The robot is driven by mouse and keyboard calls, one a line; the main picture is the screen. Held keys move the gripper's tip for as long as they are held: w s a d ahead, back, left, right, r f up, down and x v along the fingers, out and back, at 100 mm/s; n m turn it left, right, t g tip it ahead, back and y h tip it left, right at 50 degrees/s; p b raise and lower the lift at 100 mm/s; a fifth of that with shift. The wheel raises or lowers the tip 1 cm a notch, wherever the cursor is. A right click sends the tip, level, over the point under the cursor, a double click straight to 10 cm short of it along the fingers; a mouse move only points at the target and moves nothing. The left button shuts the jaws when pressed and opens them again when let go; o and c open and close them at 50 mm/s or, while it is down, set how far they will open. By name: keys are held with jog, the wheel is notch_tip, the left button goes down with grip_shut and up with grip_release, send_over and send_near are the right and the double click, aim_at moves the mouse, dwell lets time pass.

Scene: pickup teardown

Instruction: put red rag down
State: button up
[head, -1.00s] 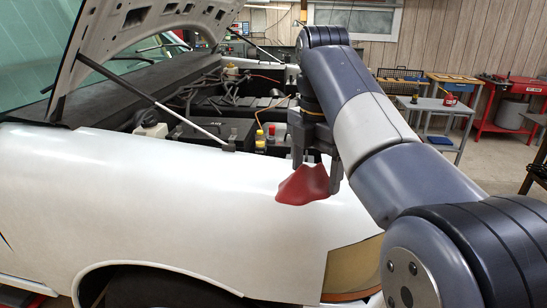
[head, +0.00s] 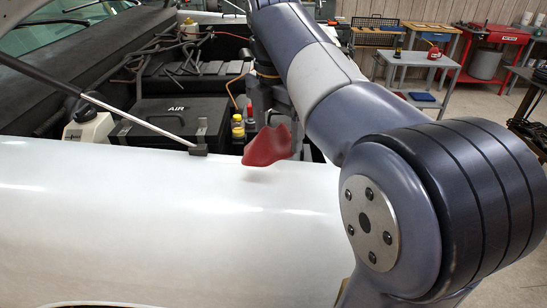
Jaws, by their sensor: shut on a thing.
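The red rag (head: 268,148) hangs from my gripper (head: 270,108) just above the white fender (head: 150,215) of the pickup, near its inner edge. A faint shadow on the fender lies below the rag, so it looks a little clear of the paint. My gripper is shut on the rag, and the fingertips are partly hidden behind the rag and my arm.
The open engine bay lies behind the fender, with a black box marked AIR (head: 165,120), a white reservoir (head: 88,128) and yellow-capped bottles (head: 238,127). A hood prop rod (head: 120,112) slants across at left. The fender's left stretch is bare. A grey table (head: 420,62) stands behind.

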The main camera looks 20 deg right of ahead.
aim_at(276, 124)
jog(key=shift+f, duration=3.15)
jog(key=shift+f, duration=0.3)
jog(key=o, duration=0.9)
jog(key=r, duration=0.8)
jog(key=r+p, duration=0.1)
jog(key=r, duration=0.3)
jog(key=shift+s+a+r, duration=0.1)
jog(key=shift+a+r, duration=0.2)
jog(key=shift+f, duration=0.1)
